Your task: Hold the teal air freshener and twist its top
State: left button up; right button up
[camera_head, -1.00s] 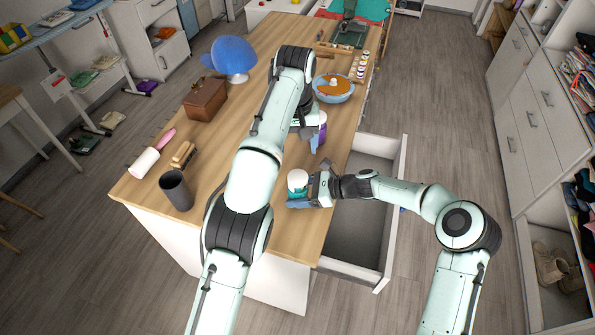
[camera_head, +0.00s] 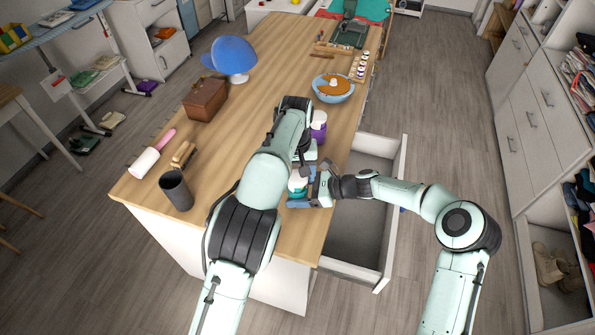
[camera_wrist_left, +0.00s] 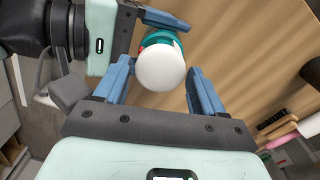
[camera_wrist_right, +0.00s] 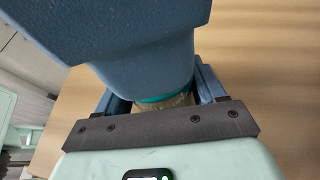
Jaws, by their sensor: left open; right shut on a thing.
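The teal air freshener (camera_head: 297,186) stands upright near the right edge of the wooden table, with a white rounded top and a teal band. My right gripper (camera_head: 300,199) is shut on its lower part from the right. In the right wrist view its teal band (camera_wrist_right: 165,98) shows between the fingers; the left gripper's blue finger hides the top. My left gripper (camera_head: 302,176) is open above it. In the left wrist view the white top (camera_wrist_left: 160,68) lies between the two spread blue fingers of the left gripper (camera_wrist_left: 160,88), with space visible beside it.
A purple and white container (camera_head: 318,126) stands just behind the left gripper. A blue bowl (camera_head: 333,95) is farther back. A dark cup (camera_head: 176,192) and a pink and white roller (camera_head: 150,157) are at the left. An open drawer (camera_head: 392,215) juts out on the right.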

pick_arm(q)
jog(key=c, duration=0.8)
jog(key=shift+n, duration=0.3)
jog(key=n, duration=0.3)
jog(key=shift+n, duration=2.6)
jog(key=o, duration=0.8)
